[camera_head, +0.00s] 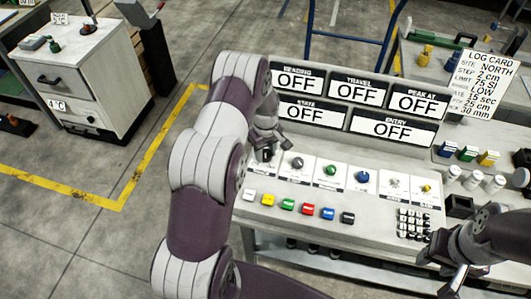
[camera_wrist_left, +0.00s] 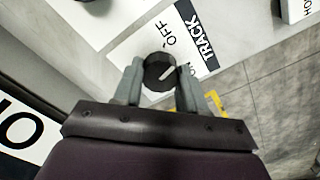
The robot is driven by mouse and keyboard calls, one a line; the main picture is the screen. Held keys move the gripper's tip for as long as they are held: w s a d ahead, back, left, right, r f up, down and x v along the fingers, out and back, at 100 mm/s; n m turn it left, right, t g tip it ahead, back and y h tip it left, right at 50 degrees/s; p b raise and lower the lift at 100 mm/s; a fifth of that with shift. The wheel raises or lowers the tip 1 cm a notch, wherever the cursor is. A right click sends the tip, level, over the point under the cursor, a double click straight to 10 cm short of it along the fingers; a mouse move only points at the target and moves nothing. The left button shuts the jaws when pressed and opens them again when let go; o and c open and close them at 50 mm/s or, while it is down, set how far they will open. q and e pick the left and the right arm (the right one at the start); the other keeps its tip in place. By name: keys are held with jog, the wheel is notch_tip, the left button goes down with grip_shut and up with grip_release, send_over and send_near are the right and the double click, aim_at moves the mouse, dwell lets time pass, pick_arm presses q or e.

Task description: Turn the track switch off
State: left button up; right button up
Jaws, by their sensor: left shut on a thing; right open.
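The track switch is a black round knob (camera_wrist_left: 160,72) on a white plate (camera_wrist_left: 150,42) labelled TRACK, with OFF printed above it and ON partly hidden at its right. Its white mark slants to the upper right, toward the ON side rather than at OFF. My left gripper (camera_wrist_left: 158,88) has its two grey fingers on either side of the knob, shut on it. In the head view my left gripper (camera_head: 266,140) is at the left end of the knob row, over the black knob (camera_head: 266,155). My right gripper (camera_head: 458,276) is open at the lower right, apart from the panel.
Several other knobs sit to the right, including a green one (camera_head: 331,170) and a blue one (camera_head: 362,176). Coloured buttons (camera_head: 288,204) line the front and a keypad (camera_head: 413,222) is at right. Display signs behind (camera_head: 357,91) read OFF. A log card (camera_head: 484,82) stands at right.

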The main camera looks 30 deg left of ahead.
aim_at(266, 153)
pick_arm(q)
jog(key=n+b, duration=0.1)
jog(key=n, duration=0.4)
jog(key=shift+r+n, duration=0.1)
jog(key=shift+n, duration=0.2)
jog(key=shift+w, duration=0.1)
dwell(0.4)
jog(key=o, duration=1.1)
jog(key=shift+c, duration=0.2)
jog(key=shift+r, duration=0.4)
notch_tip(266, 153, up, 12)
jog(key=b, duration=0.2)
